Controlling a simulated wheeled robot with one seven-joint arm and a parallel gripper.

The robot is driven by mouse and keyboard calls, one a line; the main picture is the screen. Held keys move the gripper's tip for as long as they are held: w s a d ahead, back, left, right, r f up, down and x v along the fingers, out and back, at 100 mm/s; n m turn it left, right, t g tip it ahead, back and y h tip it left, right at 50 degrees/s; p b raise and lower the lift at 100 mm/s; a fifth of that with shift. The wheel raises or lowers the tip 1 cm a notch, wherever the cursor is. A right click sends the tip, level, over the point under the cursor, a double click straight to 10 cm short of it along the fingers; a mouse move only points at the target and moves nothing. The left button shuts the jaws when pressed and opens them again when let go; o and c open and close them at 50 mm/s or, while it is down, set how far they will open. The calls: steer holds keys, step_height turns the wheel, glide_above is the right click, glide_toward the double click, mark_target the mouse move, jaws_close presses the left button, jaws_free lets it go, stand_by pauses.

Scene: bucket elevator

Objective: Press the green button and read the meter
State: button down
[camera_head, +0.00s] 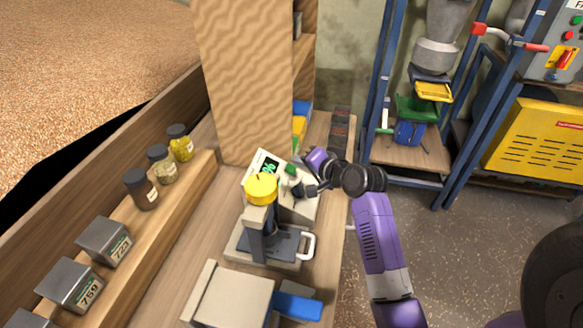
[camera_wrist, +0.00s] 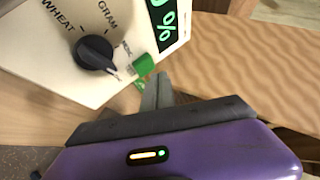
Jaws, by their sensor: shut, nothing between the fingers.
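The meter is a pale box with a dark display (camera_head: 268,165) showing green characters too small to read in the head view. In the wrist view the display (camera_wrist: 167,20) is cut off at the top; a percent sign and part of a digit show. The green button (camera_wrist: 144,64) sits below the display on the meter's panel (camera_wrist: 50,72), beside a dark selector knob (camera_wrist: 95,53) with WHEAT and GRAM labels. My gripper (camera_wrist: 160,78) is shut and empty, its tips just right of and below the button. I cannot tell whether they touch it. In the head view my gripper (camera_head: 312,188) is over the meter.
A yellow-topped stand (camera_head: 261,188) is in front of the meter, with a white-handled base. A wooden post (camera_head: 240,80) rises behind. Jars (camera_head: 163,165) and metal boxes (camera_head: 104,240) line the left ledge. A blue-framed machine (camera_head: 385,60) stands right, beyond open floor.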

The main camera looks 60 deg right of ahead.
steer(key=shift+f, duration=0.1)
stand_by(0.4)
steer(key=shift+w+f, duration=0.15)
steer(key=shift+f, duration=0.1)
steer(key=shift+w+a+f, duration=0.15)
steer(key=shift+w+f, duration=0.1)
steer(key=shift+f, duration=0.25)
stand_by(0.8)
steer(key=shift+r, duration=0.1)
steer(key=shift+s+r+p, duration=0.4)
steer(key=shift+r+p, duration=0.3)
steer(key=shift+r, duration=0.05)
steer(key=r+p, duration=0.1)
steer(key=s+r+p, duration=0.1)
steer(key=r+p, duration=0.1)
steer(key=s+d+r+p, duration=0.1)
steer(key=shift+r, duration=0.25)
stand_by(0.4)
stand_by(0.8)
